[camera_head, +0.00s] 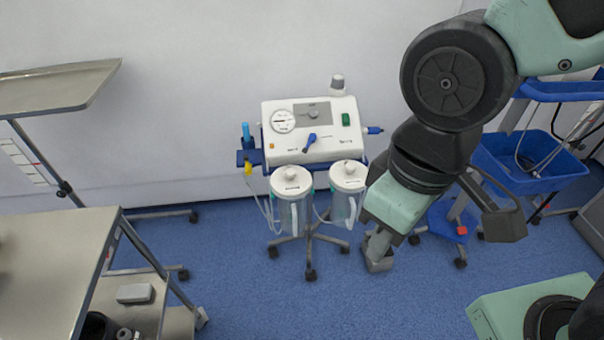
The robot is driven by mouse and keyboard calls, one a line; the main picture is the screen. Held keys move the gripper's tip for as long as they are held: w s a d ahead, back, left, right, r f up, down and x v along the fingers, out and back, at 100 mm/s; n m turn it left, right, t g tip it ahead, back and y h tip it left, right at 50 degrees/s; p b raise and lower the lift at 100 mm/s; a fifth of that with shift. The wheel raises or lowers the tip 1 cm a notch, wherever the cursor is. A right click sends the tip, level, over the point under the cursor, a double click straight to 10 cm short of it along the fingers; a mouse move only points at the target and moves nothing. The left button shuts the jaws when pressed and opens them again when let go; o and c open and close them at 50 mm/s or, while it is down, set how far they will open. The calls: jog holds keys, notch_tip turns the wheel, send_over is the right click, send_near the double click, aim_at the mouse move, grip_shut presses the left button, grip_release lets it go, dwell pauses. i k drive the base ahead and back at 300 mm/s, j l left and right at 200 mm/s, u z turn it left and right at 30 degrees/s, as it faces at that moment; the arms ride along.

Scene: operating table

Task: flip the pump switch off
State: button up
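The suction pump (325,145) is a white box on a wheeled stand by the back wall. Its front panel bears a round gauge (283,121), a blue knob or lever (310,142) and a green switch (346,119) near the right end. I cannot tell the switch's position. My gripper (379,262) hangs below and to the right of the pump, apart from it, in front of the right canister's side. It points down. Its fingers are small and partly hidden, and I cannot tell whether they are apart.
Two lidded canisters (291,205) hang in front of the pump. A steel table (60,262) stands at the left, with a raised tray (55,88) behind it. A blue bin (530,160) is at the right. Blue floor (260,300) in front is clear.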

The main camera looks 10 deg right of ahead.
aim_at(345, 116)
jog(key=i+l, duration=0.15)
jog(key=i, duration=0.3)
jog(key=i+l, duration=0.2)
jog(key=i, duration=0.2)
